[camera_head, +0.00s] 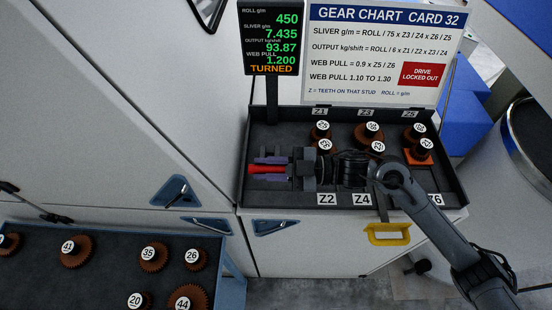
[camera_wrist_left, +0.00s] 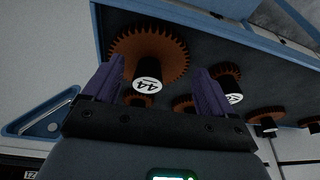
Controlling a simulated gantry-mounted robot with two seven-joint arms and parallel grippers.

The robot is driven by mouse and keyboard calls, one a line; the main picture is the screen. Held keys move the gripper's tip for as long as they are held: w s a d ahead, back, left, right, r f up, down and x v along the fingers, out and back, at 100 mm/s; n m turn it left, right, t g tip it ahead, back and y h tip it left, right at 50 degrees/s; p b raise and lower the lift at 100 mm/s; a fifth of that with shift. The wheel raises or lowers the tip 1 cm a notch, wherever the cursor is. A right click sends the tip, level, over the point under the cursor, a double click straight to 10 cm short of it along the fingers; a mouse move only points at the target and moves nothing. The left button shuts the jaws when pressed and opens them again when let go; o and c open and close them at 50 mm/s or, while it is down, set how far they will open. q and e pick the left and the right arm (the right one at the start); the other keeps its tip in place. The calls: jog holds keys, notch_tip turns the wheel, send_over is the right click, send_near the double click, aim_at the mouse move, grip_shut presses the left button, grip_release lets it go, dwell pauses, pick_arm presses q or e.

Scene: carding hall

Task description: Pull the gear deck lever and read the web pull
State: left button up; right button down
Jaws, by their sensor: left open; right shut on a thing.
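The red lever (camera_head: 257,169) sticks out at the left side of the dark gear deck (camera_head: 456,197). My right gripper (camera_head: 268,168) comes in over the deck from the right, its purple fingers shut on the lever from above and below in the picture. The lever's base is hidden. The display (camera_head: 271,38) reads roll 450, sliver 7.435, output 93.87, web pull 1.200 and TURNED. My left gripper (camera_wrist_left: 157,78) is open and out of the head view. In the left wrist view, a gear marked 44 (camera_wrist_left: 170,48) shows beyond its fingers, not held.
Several brown gears stand on the deck's studs, partly behind my right arm. A yellow handle (camera_head: 388,239) hangs at the deck's front. The gear chart (camera_head: 383,50) stands behind, giving web pull 1.10 to 1.30. A blue-edged table (camera_head: 100,287) with loose gears is lower left.

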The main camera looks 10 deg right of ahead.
pick_arm(q)
jog(key=shift+d, duration=0.2)
pick_arm(e)
jog(key=shift+s+f, duration=0.15)
jog(key=shift+f, duration=0.3)
pick_arm(q)
jog(key=shift+w, duration=0.1)
pick_arm(e)
jog(key=c, duration=1.3)
grip_release()
pick_arm(q)
jog(key=shift+a, duration=0.1)
pick_arm(e)
jog(key=o, duration=0.3)
jog(key=shift+a, duration=0.1)
jog(key=shift+o, duration=0.2)
jog(key=shift+r, duration=0.15)
